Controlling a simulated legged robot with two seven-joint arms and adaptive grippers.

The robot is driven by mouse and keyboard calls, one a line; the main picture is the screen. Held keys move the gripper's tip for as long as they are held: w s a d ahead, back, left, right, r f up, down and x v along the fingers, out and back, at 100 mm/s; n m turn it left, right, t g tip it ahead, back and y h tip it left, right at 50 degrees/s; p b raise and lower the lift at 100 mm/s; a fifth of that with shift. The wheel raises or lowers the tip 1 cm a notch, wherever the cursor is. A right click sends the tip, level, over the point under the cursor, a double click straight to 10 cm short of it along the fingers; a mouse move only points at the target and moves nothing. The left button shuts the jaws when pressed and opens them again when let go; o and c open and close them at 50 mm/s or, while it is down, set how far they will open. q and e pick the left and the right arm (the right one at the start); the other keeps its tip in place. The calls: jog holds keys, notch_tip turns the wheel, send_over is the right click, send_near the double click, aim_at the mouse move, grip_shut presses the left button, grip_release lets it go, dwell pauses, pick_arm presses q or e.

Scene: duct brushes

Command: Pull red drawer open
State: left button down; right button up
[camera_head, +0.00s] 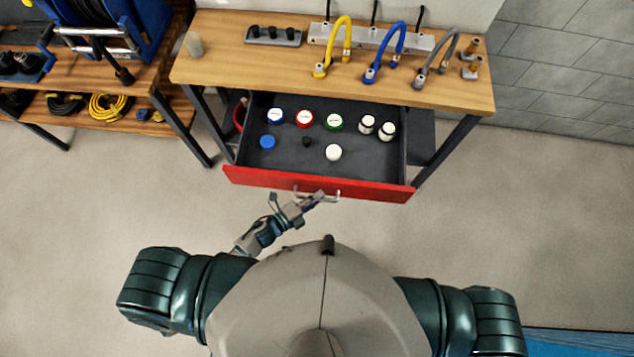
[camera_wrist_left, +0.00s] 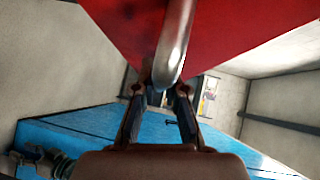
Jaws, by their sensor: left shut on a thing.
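The red drawer (camera_head: 370,189) is pulled out from under the wooden workbench, and its dark inside shows from above. Its metal handle (camera_head: 331,196) is on the middle of the red front. My left gripper (camera_head: 311,199) is at the left part of this handle and shut on it. In the left wrist view the handle (camera_wrist_left: 176,45) runs down between the fingers of the left gripper (camera_wrist_left: 160,95), with the red drawer front (camera_wrist_left: 245,25) behind it. My right gripper is not in view.
Several small capped containers (camera_head: 333,153) stand in the drawer. The wooden workbench top (camera_head: 250,70) holds yellow, blue and grey hoses (camera_head: 388,45). A shelf (camera_head: 80,85) with cable coils stands at the left. The floor (camera_head: 100,200) around the drawer front is clear.

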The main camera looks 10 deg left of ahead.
pick_arm(q)
jog(key=shift+f, duration=0.2)
jog(key=c, duration=1.2)
grip_release()
jog(key=shift+w, duration=0.1)
jog(key=shift+r, duration=0.1)
jog(key=v, duration=1.2)
